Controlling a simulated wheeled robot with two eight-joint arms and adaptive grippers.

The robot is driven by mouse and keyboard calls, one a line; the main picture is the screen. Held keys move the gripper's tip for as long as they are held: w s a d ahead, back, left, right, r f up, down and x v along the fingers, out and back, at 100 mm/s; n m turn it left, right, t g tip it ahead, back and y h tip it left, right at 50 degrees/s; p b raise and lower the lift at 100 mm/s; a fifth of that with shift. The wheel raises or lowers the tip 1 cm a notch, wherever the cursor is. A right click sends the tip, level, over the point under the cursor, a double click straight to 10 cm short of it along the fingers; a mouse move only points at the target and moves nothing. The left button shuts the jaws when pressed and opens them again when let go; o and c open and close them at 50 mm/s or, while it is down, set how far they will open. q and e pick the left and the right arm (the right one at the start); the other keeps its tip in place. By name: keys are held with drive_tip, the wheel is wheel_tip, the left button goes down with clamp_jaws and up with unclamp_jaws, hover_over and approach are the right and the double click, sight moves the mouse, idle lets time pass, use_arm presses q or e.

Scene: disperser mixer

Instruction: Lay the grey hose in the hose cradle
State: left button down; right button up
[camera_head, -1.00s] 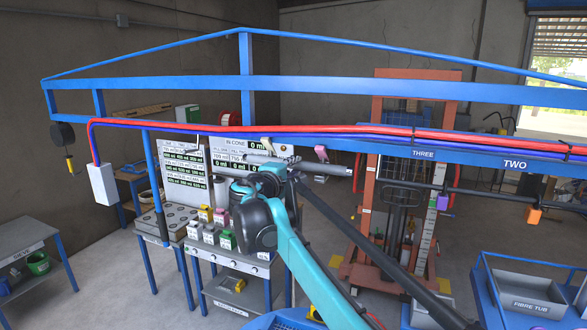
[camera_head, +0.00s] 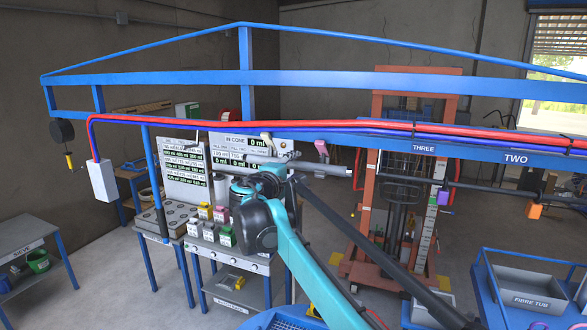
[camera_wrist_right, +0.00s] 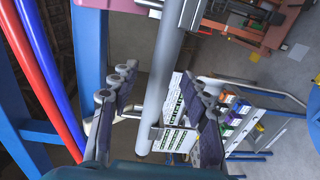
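A grey tube (camera_head: 330,169), which looks like the grey hose, lies nearly level just below the blue rail. In the right wrist view the grey hose (camera_wrist_right: 166,70) runs between the fingers of my right gripper (camera_wrist_right: 160,100). Gaps show on both sides of it, so the gripper looks open around or behind it. In the head view my right gripper (camera_head: 268,178) is at the hose's left end, partly hidden by its own arm. A white hook (camera_head: 268,142) and a pink hook (camera_head: 321,148) hang by the rail; they may be the hose cradle. My left gripper is out of view.
A blue rail (camera_head: 480,155) carries a red hose (camera_head: 230,125) and a blue hose close above my right gripper. A bench (camera_head: 235,262) with small coloured containers stands behind. An orange lift frame (camera_head: 370,230) stands at the right.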

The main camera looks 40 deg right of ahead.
drive_tip(key=v, duration=1.2)
drive_tip(key=s+a+f+m+y+b, duration=0.1)
drive_tip(key=s+a+f+y+b, duration=0.4)
drive_tip(key=f, duration=1.8)
drive_tip(key=s+a+f+m+y+b, duration=0.2)
drive_tip(key=s+a+f+y+b, duration=0.3)
drive_tip(key=a+f+b, duration=0.6)
drive_tip(key=s+a+f+m+y+b, duration=0.2)
drive_tip(key=s+a+f+y+b, duration=0.3)
drive_tip(key=f+b, duration=1.3)
wheel_tip(320, 180, down, 19)
drive_tip(key=s+a, duration=0.2)
drive_tip(key=a, duration=0.1)
drive_tip(key=shift+s+g+y, duration=0.3)
drive_tip(key=shift+s, duration=0.1)
